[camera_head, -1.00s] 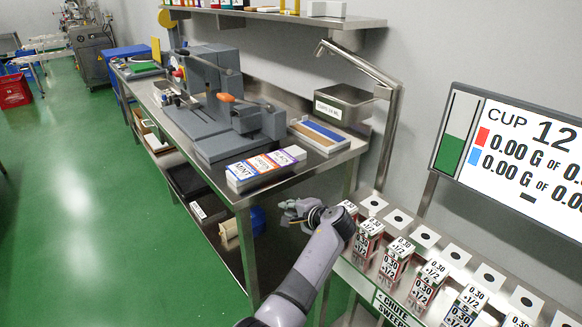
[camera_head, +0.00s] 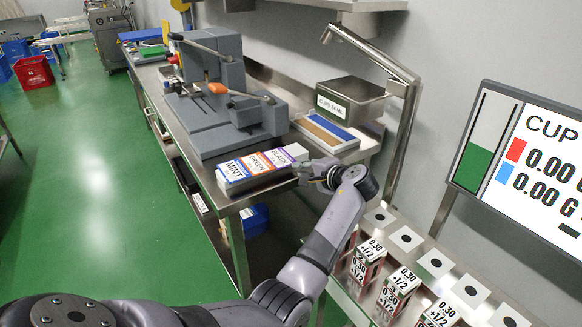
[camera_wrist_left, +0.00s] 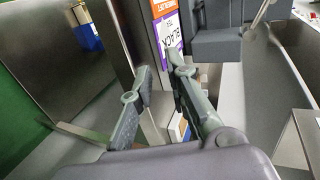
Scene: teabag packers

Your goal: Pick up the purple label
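The purple label stack (camera_head: 289,152), white with a purple band, lies at the right end of a row at the front end of the steel bench. It also shows in the left wrist view (camera_wrist_left: 170,33), with printed text reading BLACK. My left gripper (camera_head: 316,176) is just right of and near the stack in the head view. In the left wrist view its fingers (camera_wrist_left: 157,65) are apart with nothing held between them, and the label lies beyond the fingertips. I cannot tell whether a finger touches it. My right gripper is not in view.
The blue MINT label stack (camera_head: 234,174) and orange GREEN label stack (camera_head: 262,162) sit beside the purple one. A grey press (camera_head: 215,100) stands behind them. A tray (camera_head: 327,134) lies behind right. Several small boxes (camera_head: 367,252) stand at the lower right.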

